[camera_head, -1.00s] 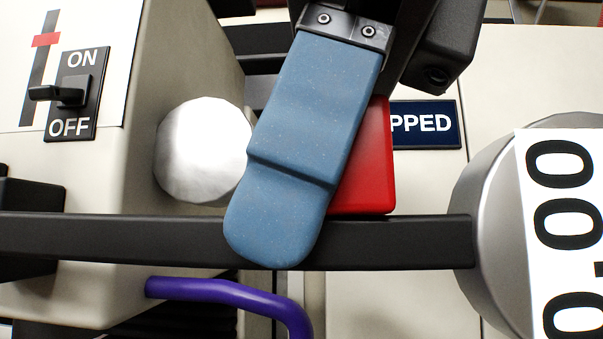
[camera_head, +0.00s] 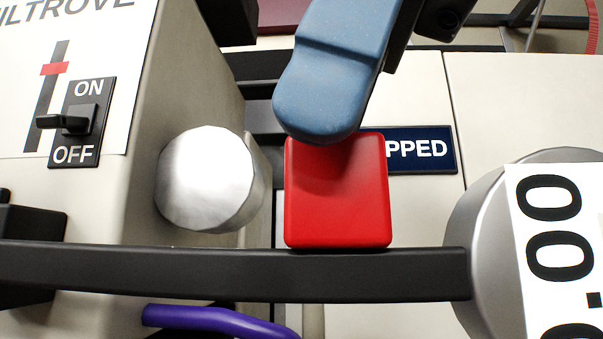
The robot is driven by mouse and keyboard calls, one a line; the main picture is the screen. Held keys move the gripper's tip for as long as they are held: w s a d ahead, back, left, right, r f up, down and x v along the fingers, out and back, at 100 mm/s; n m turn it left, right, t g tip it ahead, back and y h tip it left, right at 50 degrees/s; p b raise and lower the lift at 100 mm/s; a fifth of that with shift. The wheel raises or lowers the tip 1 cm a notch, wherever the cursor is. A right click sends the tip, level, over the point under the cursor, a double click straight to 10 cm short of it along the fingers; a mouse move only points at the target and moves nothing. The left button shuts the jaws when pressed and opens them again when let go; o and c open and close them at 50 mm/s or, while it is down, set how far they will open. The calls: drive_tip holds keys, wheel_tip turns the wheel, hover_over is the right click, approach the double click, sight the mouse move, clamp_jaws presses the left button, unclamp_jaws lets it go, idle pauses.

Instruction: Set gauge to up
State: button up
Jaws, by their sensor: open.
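My gripper (camera_head: 325,105) reaches in from the top, with one blue padded finger showing; the other finger is out of view. It is open, and nothing shows held. No part is labelled as the gauge. A white cylinder with printed black digits (camera_head: 552,250), cut off at the right edge, looks like a readout. A panel at the left has a dark vertical slot with a red marker (camera_head: 54,69) in its upper part. The blue fingertip overlaps the top edge of a red block (camera_head: 337,195); I cannot tell whether they touch.
A black bar (camera_head: 230,273) crosses in front, below the red block. A silver round knob (camera_head: 210,180) is left of the block. An ON/OFF switch (camera_head: 75,122) is on the left panel. A dark blue sign ending in "PPED" (camera_head: 425,150) and a purple tube (camera_head: 210,320) also show.

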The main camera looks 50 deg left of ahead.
drive_tip(key=shift+v, duration=1.5)
drive_tip(key=shift+s, duration=0.15)
